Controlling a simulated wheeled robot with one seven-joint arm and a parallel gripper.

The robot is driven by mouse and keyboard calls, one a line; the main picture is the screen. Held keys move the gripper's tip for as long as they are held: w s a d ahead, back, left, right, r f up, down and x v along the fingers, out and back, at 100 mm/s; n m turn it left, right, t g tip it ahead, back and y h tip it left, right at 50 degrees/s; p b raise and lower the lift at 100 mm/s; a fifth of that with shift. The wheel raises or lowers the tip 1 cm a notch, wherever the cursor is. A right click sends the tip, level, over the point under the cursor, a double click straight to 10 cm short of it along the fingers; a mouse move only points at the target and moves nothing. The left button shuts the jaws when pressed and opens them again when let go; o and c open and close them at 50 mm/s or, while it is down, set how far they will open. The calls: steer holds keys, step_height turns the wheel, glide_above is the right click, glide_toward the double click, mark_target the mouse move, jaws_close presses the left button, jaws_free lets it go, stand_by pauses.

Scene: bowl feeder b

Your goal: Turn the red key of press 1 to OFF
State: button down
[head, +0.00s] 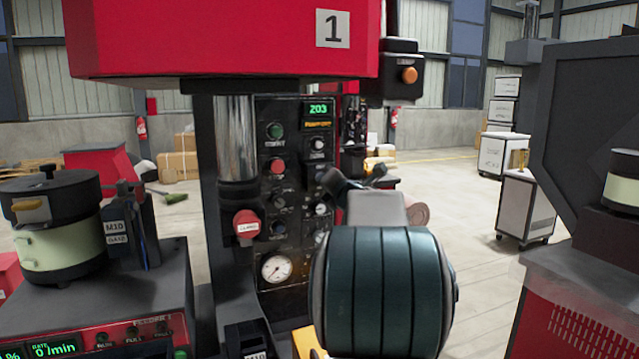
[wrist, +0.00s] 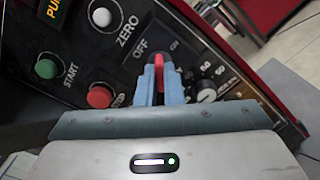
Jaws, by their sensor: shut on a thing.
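Press 1 (head: 225,38) stands in the middle of the head view, with a red head and a plate marked 1. Its dark control panel (head: 297,105) faces me. In the wrist view the red key (wrist: 159,66) sits on the panel (wrist: 130,52), near the OFF and ON labels. My gripper (wrist: 160,80) is shut on the red key, with one blue-grey finger on each side. The key looks about upright in the wrist view; its exact setting is hard to tell. In the head view my arm hides the key.
A green START button (wrist: 46,69), a red button (wrist: 100,96), a white ZERO button (wrist: 102,17) and a black knob (wrist: 207,95) surround the key. A lidded pot (head: 62,235) stands at left.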

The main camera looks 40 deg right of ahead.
steer(key=shift+f+n+b, duration=0.1)
steer(key=shift+n+b, duration=0.35)
steer(key=shift+n, duration=0.55)
steer(key=n+b, duration=0.4)
steer(key=shift+n, duration=0.3)
